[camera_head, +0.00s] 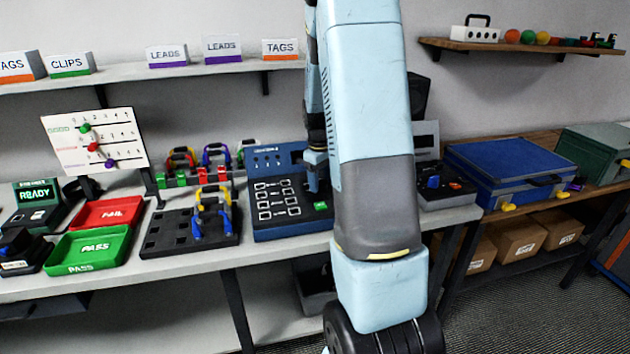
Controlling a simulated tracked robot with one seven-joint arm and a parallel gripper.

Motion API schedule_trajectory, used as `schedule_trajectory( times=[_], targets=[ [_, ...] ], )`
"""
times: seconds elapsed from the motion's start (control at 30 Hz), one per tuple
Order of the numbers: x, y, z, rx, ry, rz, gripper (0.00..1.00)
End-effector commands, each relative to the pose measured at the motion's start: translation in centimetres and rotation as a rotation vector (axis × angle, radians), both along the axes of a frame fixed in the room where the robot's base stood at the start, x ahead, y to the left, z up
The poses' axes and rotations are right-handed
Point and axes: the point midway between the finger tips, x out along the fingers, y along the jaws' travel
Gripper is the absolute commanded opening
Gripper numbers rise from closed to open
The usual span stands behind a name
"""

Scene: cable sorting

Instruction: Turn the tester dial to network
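A blue panel device (262,222), likely the tester, stands on the bench at the middle. Its sloped face has several white-outlined squares and a green button (320,206), with an upright back panel (270,158) behind. My gripper (316,188) points down over the right part of this device, just behind the green button. I cannot tell whether it touches anything, or how its fingers are set. No dial shows clearly on this device; my arm covers its right side. Dial markings are too small to read.
A dark unit with a blue knob (434,182) stands right of my arm. Left are a black socket block (165,240) with a yellow-and-blue cable, a green PASS tray (58,262), a red FAIL tray (133,205) and a READY display (36,196). A blue case (510,165) is right.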

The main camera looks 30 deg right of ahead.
Motion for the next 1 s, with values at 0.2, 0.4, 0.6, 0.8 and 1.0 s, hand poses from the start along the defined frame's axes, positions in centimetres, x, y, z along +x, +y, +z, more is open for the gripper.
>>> schedule_trajectory(
  times=[0.2,0.4,0.6,0.8,1.0],
  targets=[
    [0.1,0.1,0.1,0.001,-0.002,0.002,0.62],
    [0.2,0.2,1.3,0.0,-0.004,0.003,0.62],
    [0.3,0.4,4.9,-0.001,-0.006,0.002,0.62],
    [0.3,0.6,8.8,0.0,-0.005,0.002,0.62],
    [0.3,0.8,11.9,0.0,-0.003,0.002,0.62]
  ],
)
